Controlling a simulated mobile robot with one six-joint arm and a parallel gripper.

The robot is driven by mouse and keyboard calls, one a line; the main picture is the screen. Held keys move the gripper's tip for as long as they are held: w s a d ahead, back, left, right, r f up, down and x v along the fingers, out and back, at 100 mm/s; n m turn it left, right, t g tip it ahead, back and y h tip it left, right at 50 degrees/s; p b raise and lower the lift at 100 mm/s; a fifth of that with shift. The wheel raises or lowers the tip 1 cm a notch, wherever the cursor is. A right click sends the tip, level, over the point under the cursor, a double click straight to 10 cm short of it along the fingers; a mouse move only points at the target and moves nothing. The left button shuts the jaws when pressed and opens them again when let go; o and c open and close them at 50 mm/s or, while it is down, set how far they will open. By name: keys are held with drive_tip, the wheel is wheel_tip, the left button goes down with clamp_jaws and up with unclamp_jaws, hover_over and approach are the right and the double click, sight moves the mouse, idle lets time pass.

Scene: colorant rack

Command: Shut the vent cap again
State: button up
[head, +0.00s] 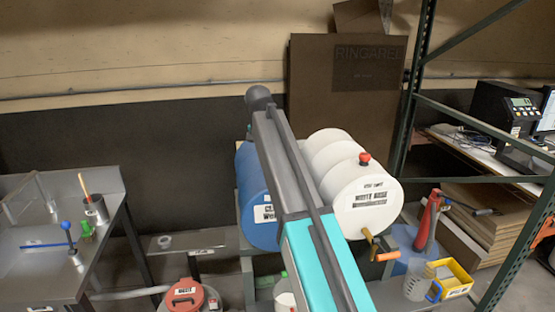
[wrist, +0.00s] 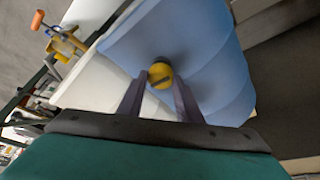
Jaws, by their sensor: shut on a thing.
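The blue drum also shows in the head view (head: 258,232), partly behind my arm. My gripper and the yellow cap are hidden there. How far the cap is turned cannot be told.
A white drum (head: 368,212) with a red cap (head: 364,158) lies beside the blue one. A brass tap with an orange handle (head: 386,256) sticks out from it. A yellow bin (head: 452,280) stands at lower right, a steel bench (head: 40,245) at left.

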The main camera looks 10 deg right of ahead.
drive_tip(key=o, duration=1)
drive_tip(key=shift+r, duration=0.15)
drive_tip(key=b+v, duration=0.3)
drive_tip(key=v, duration=1)
drive_tip(key=shift+s+r, duration=0.1)
drive_tip(key=shift+r, duration=0.2)
drive_tip(key=shift+f, duration=0.1)
